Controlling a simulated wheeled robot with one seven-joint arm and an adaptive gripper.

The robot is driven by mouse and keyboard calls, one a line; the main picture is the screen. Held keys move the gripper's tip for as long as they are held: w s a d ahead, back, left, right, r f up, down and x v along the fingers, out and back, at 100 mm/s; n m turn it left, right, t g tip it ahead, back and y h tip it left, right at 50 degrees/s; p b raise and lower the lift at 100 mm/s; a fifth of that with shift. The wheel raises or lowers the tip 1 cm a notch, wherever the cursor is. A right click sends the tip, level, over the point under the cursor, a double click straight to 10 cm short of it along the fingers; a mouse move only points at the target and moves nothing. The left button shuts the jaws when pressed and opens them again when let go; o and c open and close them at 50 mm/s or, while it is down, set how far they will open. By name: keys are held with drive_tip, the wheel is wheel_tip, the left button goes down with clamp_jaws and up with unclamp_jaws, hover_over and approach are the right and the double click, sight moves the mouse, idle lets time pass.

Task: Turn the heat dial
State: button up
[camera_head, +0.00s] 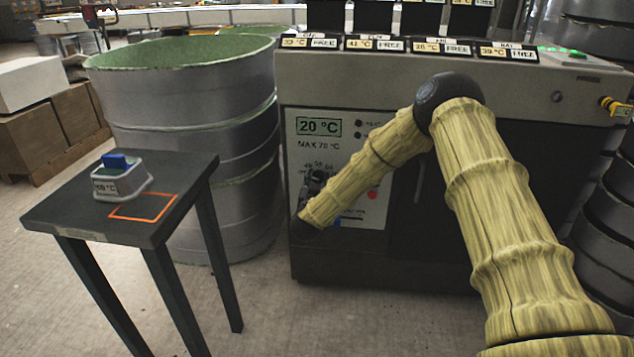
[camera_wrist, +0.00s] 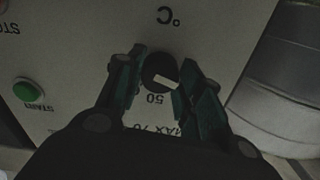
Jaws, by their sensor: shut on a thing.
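The heat dial (camera_wrist: 154,66) is a round black knob with a white pointer mark, set on the light panel (camera_head: 300,130) of the grey machine. In the wrist view, my gripper (camera_wrist: 159,76) has one finger on each side of the dial and is shut on it. The panel is upside down there, and the pointer is near the printed 50. In the head view, my gripper (camera_head: 319,182) is at the panel and mostly hides the dial. The display (camera_head: 319,127) reads 20 °C, with MAX 70 °C printed below.
A green START button (camera_wrist: 27,92) is beside the dial in the wrist view. A red button (camera_head: 373,194) shows close to my arm. A dark table (camera_head: 75,215) with a small white, blue-topped container (camera_head: 121,178) and an orange outline stands left. Large grey drums (camera_head: 185,120) stand behind it.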

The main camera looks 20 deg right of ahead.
drive_tip(key=m, duration=0.6)
drive_tip(key=shift+f, duration=0.1)
drive_tip(key=m+b, duration=0.2)
drive_tip(key=m, duration=0.3)
drive_tip(key=shift+m, duration=0.4)
drive_tip(key=m+b, duration=0.2)
drive_tip(key=m, duration=0.4)
drive_tip(key=shift+f+b, duration=0.15)
drive_tip(key=shift+b, duration=0.2)
drive_tip(key=m+b, duration=0.2)
drive_tip(key=m, duration=0.2)
drive_tip(key=shift+m, duration=0.3)
drive_tip(key=o, duration=1)
drive_tip(key=shift+r, duration=0.2)
